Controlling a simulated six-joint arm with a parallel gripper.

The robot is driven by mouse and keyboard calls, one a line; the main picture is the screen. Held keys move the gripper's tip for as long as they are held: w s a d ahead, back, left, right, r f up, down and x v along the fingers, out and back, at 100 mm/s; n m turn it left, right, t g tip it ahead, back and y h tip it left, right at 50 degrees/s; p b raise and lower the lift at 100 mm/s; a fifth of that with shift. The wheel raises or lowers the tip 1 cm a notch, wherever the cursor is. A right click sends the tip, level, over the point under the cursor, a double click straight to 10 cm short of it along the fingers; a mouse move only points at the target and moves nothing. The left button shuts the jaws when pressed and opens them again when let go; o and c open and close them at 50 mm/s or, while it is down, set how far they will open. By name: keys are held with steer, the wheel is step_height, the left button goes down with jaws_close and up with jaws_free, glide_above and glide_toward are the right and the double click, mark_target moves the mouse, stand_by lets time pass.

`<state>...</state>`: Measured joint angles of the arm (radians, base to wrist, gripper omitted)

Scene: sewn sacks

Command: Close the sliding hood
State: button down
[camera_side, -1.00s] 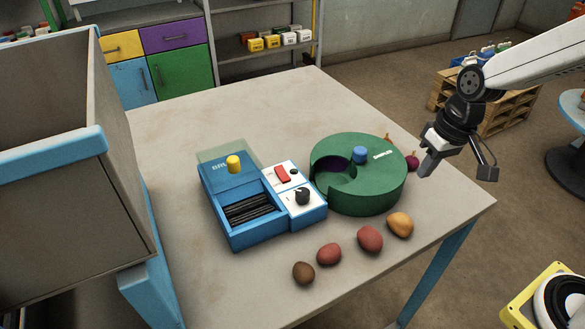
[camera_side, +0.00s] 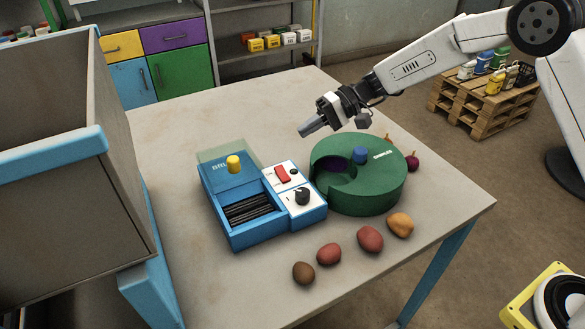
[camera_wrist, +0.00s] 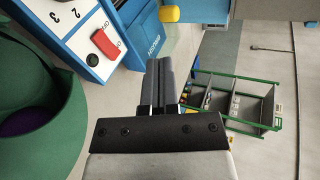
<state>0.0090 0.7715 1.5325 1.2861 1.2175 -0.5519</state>
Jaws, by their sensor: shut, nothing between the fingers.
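A blue box machine (camera_side: 262,231) stands on the table, with a sliding hood (camera_side: 220,179) that carries a yellow knob (camera_side: 233,164). The hood sits at the back end, and the dark slotted bay (camera_side: 247,209) in front of it is uncovered. A white panel with a red switch (camera_side: 282,174) and a black dial (camera_side: 302,197) is on its right side. My gripper (camera_side: 304,130) is shut and empty, in the air behind and to the right of the machine, touching nothing. In the wrist view the shut fingers (camera_wrist: 163,85) show beside the red switch and the yellow knob (camera_wrist: 168,14).
A green round drum (camera_side: 385,188) with a blue knob (camera_side: 360,155) stands right of the machine. Several potato-like roots (camera_side: 370,239) lie along the front. A big grey bin with blue edges (camera_side: 60,190) stands at left. The table behind the machine is clear.

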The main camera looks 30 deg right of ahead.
mark_target(245, 160)
steer(key=w+a+t+y, duration=0.1)
steer(key=w+t+y, duration=0.1)
steer(key=w+y, duration=0.4)
step_height(245, 160, down, 6)
steer(key=w+h, duration=0.1)
steer(key=shift+w, duration=0.2)
steer(key=shift+a, duration=0.25)
steer(key=a, duration=0.3)
steer(key=w+a, duration=0.1)
steer(key=a, duration=0.5)
steer(key=shift+w+a, duration=0.3)
steer(key=shift+w, duration=0.1)
steer(key=shift+s+a, duration=0.4)
steer(key=shift+s, duration=0.5)
steer(key=shift+s+a, duration=0.4)
steer(key=shift+s, duration=0.45)
steer(key=shift+s, duration=0.1)
